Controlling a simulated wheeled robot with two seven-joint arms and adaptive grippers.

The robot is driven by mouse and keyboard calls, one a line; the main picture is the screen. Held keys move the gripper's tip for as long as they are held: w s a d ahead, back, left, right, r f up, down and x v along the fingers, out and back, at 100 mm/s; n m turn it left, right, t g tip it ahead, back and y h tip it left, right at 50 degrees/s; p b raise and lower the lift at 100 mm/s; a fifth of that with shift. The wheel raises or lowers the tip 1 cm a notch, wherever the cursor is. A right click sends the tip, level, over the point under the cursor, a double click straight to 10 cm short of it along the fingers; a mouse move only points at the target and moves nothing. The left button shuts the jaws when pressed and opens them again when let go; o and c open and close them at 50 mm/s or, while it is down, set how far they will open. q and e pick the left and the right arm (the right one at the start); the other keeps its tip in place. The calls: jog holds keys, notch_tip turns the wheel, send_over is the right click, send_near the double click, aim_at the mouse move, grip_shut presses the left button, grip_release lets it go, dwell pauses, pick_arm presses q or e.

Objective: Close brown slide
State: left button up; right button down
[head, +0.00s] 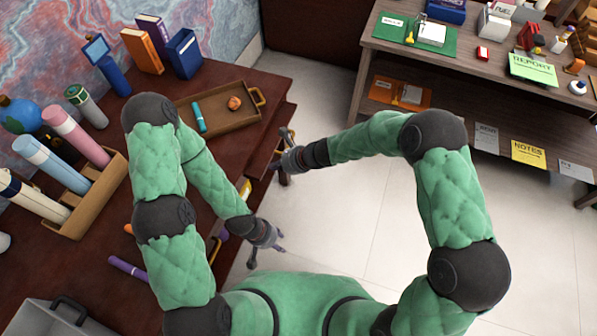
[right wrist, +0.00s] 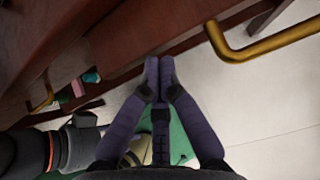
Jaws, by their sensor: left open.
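The brown slide appears to be the dark red-brown drawer (head: 283,118) standing out from the desk's right side. In the right wrist view, a brown front with a brass handle (right wrist: 262,42) shows at the upper right. My right gripper (head: 288,148) is beside this side of the desk; its fingers (right wrist: 159,68) are together with nothing visible between them, apart from the brass handle. My left gripper (head: 268,256) is open and empty, lower, off the desk's front edge. The arms partly hide the desk side, so how far the slide stands out is unclear.
On the desk, a brown tray (head: 233,122) holds a teal marker (head: 198,117) and an orange object. Another opening below the desktop shows small coloured items (right wrist: 80,88) and a second brass handle (right wrist: 43,96). Tile floor (head: 345,225) is free to the right; a shelf (head: 480,63) stands beyond.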

aim_at(265, 162)
jog(key=shift+w+a, duration=0.3)
jog(key=shift+a, duration=0.65)
jog(key=shift+w+a, duration=0.3)
jog(key=shift+a, duration=0.6)
jog(key=shift+d, duration=0.1)
